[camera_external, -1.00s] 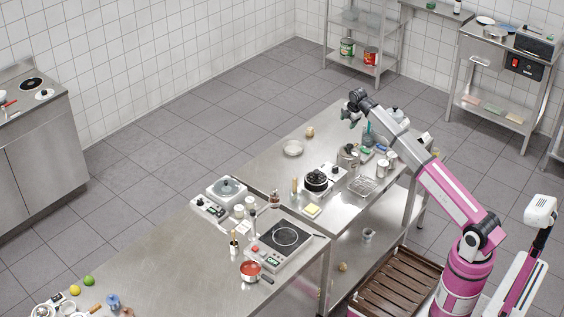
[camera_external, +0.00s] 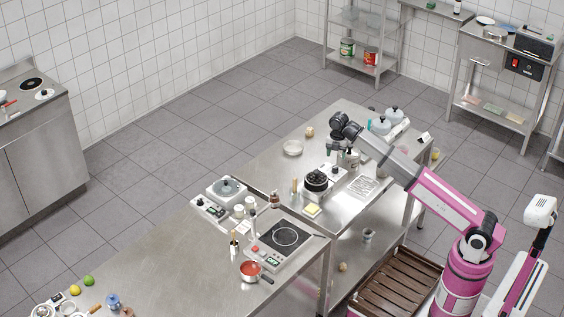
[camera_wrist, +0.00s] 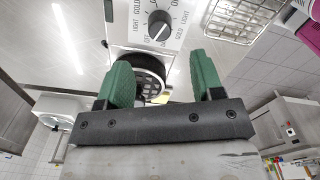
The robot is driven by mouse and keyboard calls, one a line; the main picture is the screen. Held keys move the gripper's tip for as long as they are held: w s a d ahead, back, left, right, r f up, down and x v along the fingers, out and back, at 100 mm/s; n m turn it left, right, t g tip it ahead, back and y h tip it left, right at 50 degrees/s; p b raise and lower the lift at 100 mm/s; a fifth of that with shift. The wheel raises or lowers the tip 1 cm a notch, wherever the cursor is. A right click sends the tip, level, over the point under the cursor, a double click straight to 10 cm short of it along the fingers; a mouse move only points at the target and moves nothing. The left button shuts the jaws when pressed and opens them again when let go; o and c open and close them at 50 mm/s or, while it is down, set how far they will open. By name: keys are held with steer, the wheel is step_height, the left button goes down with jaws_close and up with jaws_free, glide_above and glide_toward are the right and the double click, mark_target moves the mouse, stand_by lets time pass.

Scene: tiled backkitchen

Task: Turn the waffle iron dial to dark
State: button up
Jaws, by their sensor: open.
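The waffle iron (camera_external: 316,181) is a round black iron with a light control panel (camera_external: 334,171), on the steel table in the external view. In the wrist view its white panel (camera_wrist: 131,30) shows at the top, with a dark round dial (camera_wrist: 159,24) ringed by printed words such as LIGHT and GOLD. A pale pointer line runs across the dial; which setting it marks I cannot tell. The black iron (camera_wrist: 151,68) is partly hidden behind the green fingers. My gripper (camera_external: 331,153) is open and empty above the panel, fingers apart (camera_wrist: 160,66), not touching the dial.
A wire rack (camera_external: 364,186) lies right of the waffle iron, and lidded pots (camera_external: 381,124) stand behind. A wooden-looking cylinder (camera_external: 294,187) and a yellow block (camera_external: 312,210) sit near the iron. A clear bowl (camera_external: 293,148) stands to the left, with bare steel around it.

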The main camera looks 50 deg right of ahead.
mark_target(335, 167)
step_height(335, 167, down, 8)
steer(key=shift+f, duration=0.25)
steer(key=c, duration=0.9)
